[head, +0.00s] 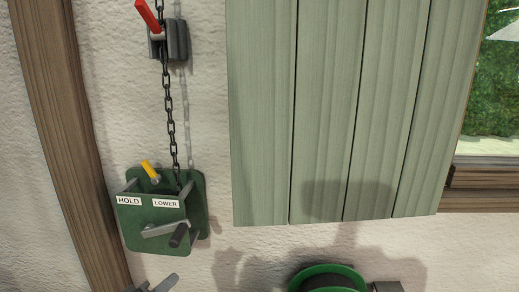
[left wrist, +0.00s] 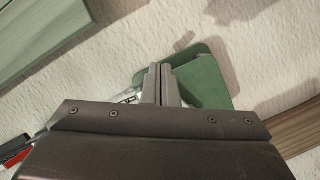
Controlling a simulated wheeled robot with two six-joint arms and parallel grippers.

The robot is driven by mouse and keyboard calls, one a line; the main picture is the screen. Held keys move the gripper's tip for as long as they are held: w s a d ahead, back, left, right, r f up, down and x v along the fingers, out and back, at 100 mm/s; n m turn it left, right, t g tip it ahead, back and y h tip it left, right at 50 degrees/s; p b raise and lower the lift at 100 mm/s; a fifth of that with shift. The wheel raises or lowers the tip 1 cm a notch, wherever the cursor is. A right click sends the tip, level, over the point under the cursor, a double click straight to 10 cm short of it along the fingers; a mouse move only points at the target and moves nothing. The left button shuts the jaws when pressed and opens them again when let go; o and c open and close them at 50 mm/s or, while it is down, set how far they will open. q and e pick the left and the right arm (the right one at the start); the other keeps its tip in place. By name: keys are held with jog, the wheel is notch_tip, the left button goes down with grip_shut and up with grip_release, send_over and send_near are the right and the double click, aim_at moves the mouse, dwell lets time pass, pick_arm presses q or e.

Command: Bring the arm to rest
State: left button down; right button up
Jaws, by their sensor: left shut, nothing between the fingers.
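My left gripper (head: 156,283) shows at the bottom edge of the head view, below the green winch box (head: 150,222). In the left wrist view its two fingers (left wrist: 161,84) are together with nothing between them. The green box (left wrist: 205,75) lies behind the fingertips there, partly hidden by them; I cannot tell the exact gap. The box has HOLD and LOWER labels, a yellow lever (head: 150,170) and a crank with a dark knob (head: 178,236). My right gripper is not in view.
A chain (head: 169,110) runs up from the box to a wall block with a red lever (head: 147,15). Green slats (head: 330,110) hang on the right. A wooden post (head: 70,140) stands on the left. A green round object (head: 328,272) shows at the bottom.

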pick_arm(q)
jog(key=s+a+f+m+g+y, duration=0.2)
jog(key=s+a+f+g, duration=0.1)
jog(key=s+f, duration=0.35)
jog(key=s+a+f+m+g+y, duration=0.1)
jog(key=s+a+f+g+y, duration=0.15)
jog(key=s+f, duration=0.4)
jog(key=s+a+f+m+g+y, duration=0.2)
jog(key=s+a+f+g, duration=0.15)
jog(key=s, duration=0.45)
jog(key=s+a+f+m+g+y, duration=0.2)
jog(key=s+f+g, duration=0.15)
jog(key=s, duration=0.55)
jog(key=s+d+f+x, duration=0.1)
jog(key=s+x, duration=0.1)
jog(key=x, duration=1)
jog(key=s+d+x, duration=0.2)
jog(key=x, duration=1)
jog(key=s+d+f+g+b, duration=0.1)
jog(key=s+f, duration=1.4)
jog(key=f, duration=0.2)
jog(key=shift+f+n+h, duration=0.25)
jog(key=shift+n+h, duration=0.05)
jog(key=shift+h, duration=0.15)
jog(key=shift+s, duration=0.1)
